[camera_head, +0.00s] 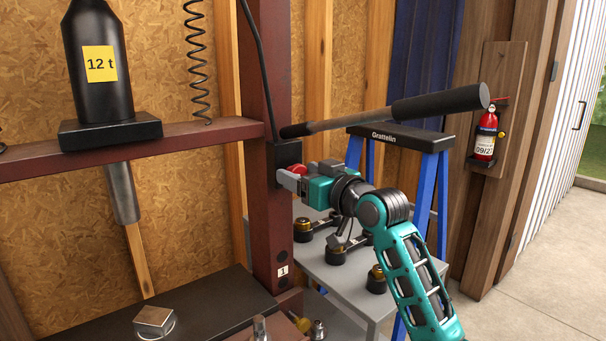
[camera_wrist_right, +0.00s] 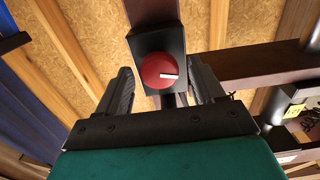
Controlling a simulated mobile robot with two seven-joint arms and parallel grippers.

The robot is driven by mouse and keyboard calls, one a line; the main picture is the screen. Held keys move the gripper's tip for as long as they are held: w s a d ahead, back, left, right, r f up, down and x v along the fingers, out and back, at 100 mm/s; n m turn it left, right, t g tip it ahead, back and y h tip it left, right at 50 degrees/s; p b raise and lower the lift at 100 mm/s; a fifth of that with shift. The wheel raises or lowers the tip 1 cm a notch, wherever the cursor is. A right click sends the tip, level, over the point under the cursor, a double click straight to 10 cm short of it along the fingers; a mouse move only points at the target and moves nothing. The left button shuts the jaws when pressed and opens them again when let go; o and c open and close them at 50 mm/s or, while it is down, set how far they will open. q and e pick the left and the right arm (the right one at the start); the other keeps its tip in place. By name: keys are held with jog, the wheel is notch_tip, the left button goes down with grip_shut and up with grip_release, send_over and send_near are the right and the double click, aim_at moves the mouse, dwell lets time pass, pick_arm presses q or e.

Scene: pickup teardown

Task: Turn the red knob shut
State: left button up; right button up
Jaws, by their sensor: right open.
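The red knob (camera_wrist_right: 159,70) sits on a black box (camera_wrist_right: 146,46) fixed to the dark red steel post. Its white mark points to the right in the right wrist view. In the head view only part of the red knob (camera_head: 299,168) shows behind my right gripper (camera_head: 292,177). In the right wrist view my right gripper (camera_wrist_right: 162,82) is open, one finger on each side of the knob in the picture, with gaps to both. I cannot tell whether the fingertips reach past the knob's face. My left gripper is not in view.
A long black-handled lever (camera_head: 440,103) sticks out just above my right gripper. A grey table (camera_head: 349,281) with several dark fittings stands below the arm. A black cylinder marked 12 t (camera_head: 98,70) stands on the crossbeam at left. A fire extinguisher (camera_head: 486,136) hangs at right.

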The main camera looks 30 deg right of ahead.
jog(key=shift+c, duration=0.5)
jog(key=c, duration=0.9)
jog(key=shift+r+m+p, duration=0.1)
jog(key=shift+m+p, duration=0.3)
jog(key=shift+p, duration=0.15)
jog(key=shift+m+p, duration=0.75)
jog(key=shift+m, duration=0.35)
jog(key=shift+d+m, duration=0.1)
jog(key=shift+m, duration=0.8)
jog(key=m, duration=0.2)
jog(key=shift+m, duration=0.4)
jog(key=m, duration=0.4)
jog(key=shift+d, duration=0.1)
jog(key=shift+f+m, duration=0.2)
jog(key=shift+m, duration=1)
